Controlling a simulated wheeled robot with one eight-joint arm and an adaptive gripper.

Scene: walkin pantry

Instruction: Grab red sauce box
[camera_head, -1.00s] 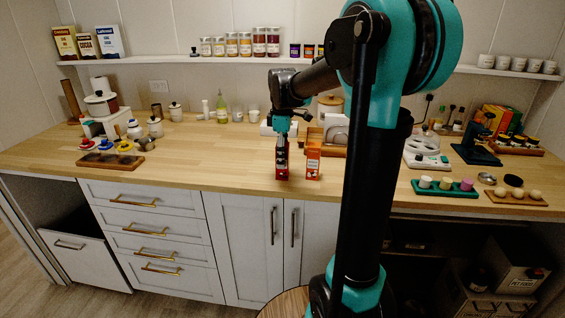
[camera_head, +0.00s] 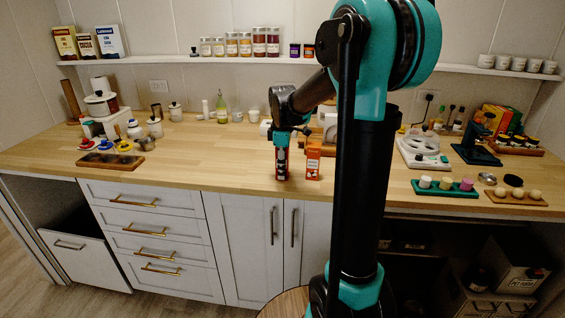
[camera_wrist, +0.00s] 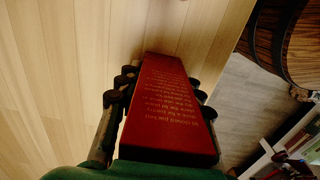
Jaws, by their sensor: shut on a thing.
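The red sauce box (camera_wrist: 168,110) is a tall red carton with lines of small pale print, seen close up in the wrist view. In the head view the red box (camera_head: 282,168) is upright at the counter's front part, left of an orange-and-white carton (camera_head: 313,161). My gripper (camera_head: 282,148) comes down from above onto the red box. In the wrist view the dark fingers of my gripper (camera_wrist: 160,95) lie along both sides of the box, shut on it. I cannot tell whether its base touches the counter.
The wooden counter (camera_head: 220,160) is clear to the left of the red box. A wooden tray with small items (camera_head: 110,162) lies farther left. A green tray (camera_head: 440,190) and a wooden tray of pale balls (camera_head: 515,197) are at the right. Jars line the wall shelf (camera_head: 170,60).

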